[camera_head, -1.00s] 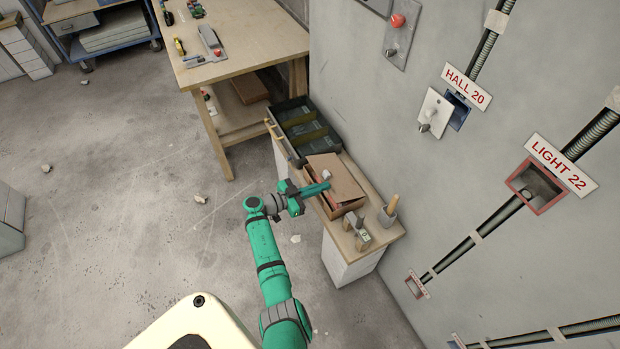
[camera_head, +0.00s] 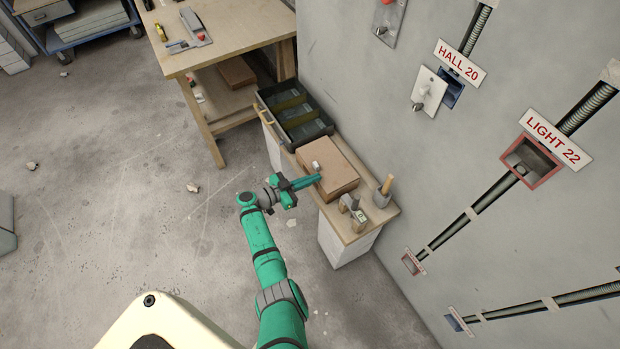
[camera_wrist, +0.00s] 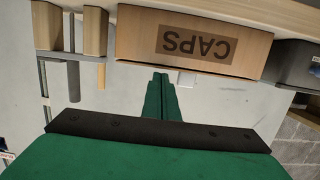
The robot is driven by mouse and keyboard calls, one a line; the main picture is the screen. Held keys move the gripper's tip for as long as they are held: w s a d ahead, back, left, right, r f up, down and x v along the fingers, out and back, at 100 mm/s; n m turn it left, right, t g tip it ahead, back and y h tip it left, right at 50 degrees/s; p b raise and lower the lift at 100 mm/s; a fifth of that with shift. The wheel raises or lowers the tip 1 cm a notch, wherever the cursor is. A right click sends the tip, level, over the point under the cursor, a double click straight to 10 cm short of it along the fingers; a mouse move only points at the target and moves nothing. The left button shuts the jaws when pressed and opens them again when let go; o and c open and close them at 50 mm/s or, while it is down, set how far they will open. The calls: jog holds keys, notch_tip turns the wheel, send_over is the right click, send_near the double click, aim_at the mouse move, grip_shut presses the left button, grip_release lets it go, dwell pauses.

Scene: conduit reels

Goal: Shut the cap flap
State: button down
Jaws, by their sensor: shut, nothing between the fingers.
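The caps box (camera_head: 330,168) is a brown box on the small cabinet's top. Its lid flap lies flat and closed over it in the head view. In the wrist view the box (camera_wrist: 150,38) shows its front with the word CAPS upside down. A small pale tab (camera_head: 316,166) sits at the lid's near edge, and it also shows in the wrist view (camera_wrist: 187,78). My gripper (camera_head: 318,178) is shut and empty, with its fingertips at the near side of the box beside the tab. I cannot tell whether they touch it.
A dark divided tray (camera_head: 295,115) stands behind the box on the cabinet (camera_head: 349,240). A metal block (camera_head: 350,203) and a grey cup with a wooden handle (camera_head: 382,195) stand in front. The wall is close on the right; open floor lies left.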

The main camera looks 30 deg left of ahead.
jog(key=f+v, duration=0.1)
jog(key=v, duration=0.8)
jog(key=shift+s, duration=0.3)
dwell(0.3)
